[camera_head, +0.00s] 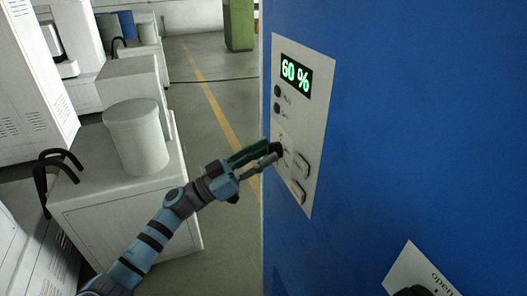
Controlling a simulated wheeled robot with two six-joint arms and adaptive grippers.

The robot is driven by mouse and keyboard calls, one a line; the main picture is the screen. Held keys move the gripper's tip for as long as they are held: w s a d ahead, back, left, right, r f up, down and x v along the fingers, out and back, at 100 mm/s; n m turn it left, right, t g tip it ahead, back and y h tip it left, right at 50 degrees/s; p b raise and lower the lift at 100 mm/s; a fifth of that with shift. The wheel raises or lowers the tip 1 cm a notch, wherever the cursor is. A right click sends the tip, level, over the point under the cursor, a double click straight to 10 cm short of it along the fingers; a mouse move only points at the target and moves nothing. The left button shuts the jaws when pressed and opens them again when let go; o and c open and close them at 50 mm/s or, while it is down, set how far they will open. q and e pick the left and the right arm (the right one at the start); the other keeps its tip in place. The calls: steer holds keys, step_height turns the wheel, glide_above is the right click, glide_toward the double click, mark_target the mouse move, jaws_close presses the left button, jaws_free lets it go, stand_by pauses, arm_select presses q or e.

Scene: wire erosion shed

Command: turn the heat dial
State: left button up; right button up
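The heat dial (277,148) is a small black knob on the pale control panel (318,110) of the blue machine. My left gripper (273,150) reaches it from the lower left, with its two fingers a little apart and the knob at their tips. I cannot tell whether the fingers press on the knob or only stand beside it. The gripper partly hides the dial and its markings. The panel's display (296,74) reads 60 % in green. My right gripper is not in view.
Another plate (415,268) marked "open" is at the lower right. A white bucket (136,137) stands on a cabinet (130,220) at left. Open floor with a yellow line (205,88) lies between.

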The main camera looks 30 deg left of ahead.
arm_select(q)
steer(key=shift+w, duration=0.1)
jaws_close()
steer(key=shift+f+m, duration=0.1)
steer(key=shift+m, duration=0.4)
steer(key=m+g+h+b, duration=0.1)
steer(key=m+g, duration=0.1)
steer(key=m, duration=0.2)
steer(key=m+g+h+b, duration=0.1)
steer(key=m+g, duration=0.1)
steer(key=m, duration=0.2)
steer(key=shift+b, duration=0.4)
steer(key=m+g+b, duration=0.1)
steer(key=m, duration=0.2)
steer(key=shift+w+g+h, duration=0.1)
steer(key=shift+g+h, duration=0.2)
steer(key=shift+h, duration=0.1)
steer(key=shift+a+m+g+b, duration=0.1)
steer(key=shift+m+g+b, duration=0.45)
steer(key=shift+m, duration=1.45)
